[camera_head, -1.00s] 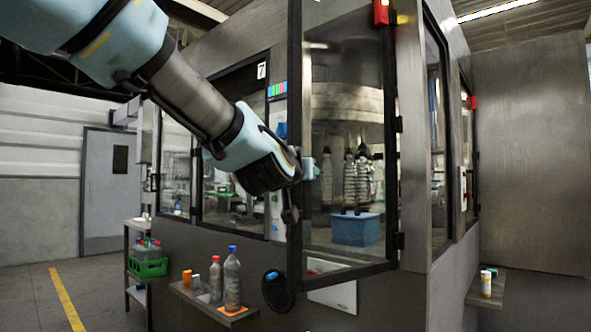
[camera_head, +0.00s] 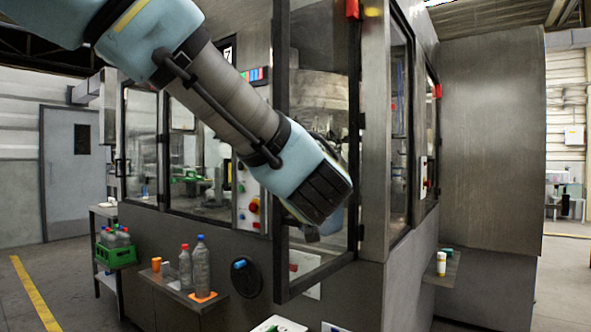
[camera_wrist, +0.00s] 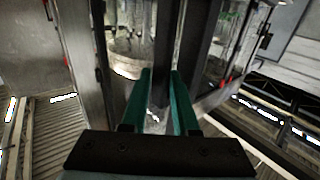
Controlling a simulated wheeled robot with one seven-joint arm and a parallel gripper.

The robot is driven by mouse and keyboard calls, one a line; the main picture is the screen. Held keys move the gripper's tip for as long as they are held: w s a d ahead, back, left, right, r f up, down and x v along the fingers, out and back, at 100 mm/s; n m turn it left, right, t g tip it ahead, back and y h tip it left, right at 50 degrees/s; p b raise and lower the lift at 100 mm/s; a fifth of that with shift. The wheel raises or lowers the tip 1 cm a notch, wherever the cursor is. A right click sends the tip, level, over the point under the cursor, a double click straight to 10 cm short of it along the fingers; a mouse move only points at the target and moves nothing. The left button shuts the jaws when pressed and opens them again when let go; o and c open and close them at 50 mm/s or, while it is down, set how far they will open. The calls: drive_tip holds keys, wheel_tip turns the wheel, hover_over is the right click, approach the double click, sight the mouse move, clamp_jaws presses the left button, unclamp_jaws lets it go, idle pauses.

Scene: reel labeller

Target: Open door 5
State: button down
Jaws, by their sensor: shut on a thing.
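A tall glazed door with a black frame (camera_head: 281,120) stands swung out from the machine, hinged on its right side in the head view. No number shows on it. My gripper's two green fingers (camera_wrist: 160,84) are closed around a greyish part (camera_wrist: 157,113) in the wrist view, which looks like the door's handle. A dark upright bar (camera_wrist: 196,50), apparently the door frame, runs just beyond the fingertips. In the head view my wrist covers the middle of the door and hides the handle and fingers.
A round black fitting (camera_head: 246,278) sits on the lower wall. A small side shelf (camera_head: 447,274) juts out at right. Open floor lies at far left.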

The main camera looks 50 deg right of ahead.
drive_tip(key=shift+s+d+r, duration=0.1)
drive_tip(key=shift+s, duration=0.05)
drive_tip(key=c, duration=1)
unclamp_jaws()
drive_tip(key=shift+d, duration=0.15)
drive_tip(key=shift+o, duration=0.2)
drive_tip(key=b+v, duration=0.2)
drive_tip(key=v, duration=0.8)
drive_tip(key=shift+s+a, duration=0.2)
drive_tip(key=shift+a, duration=0.15)
drive_tip(key=shift+w, duration=0.1)
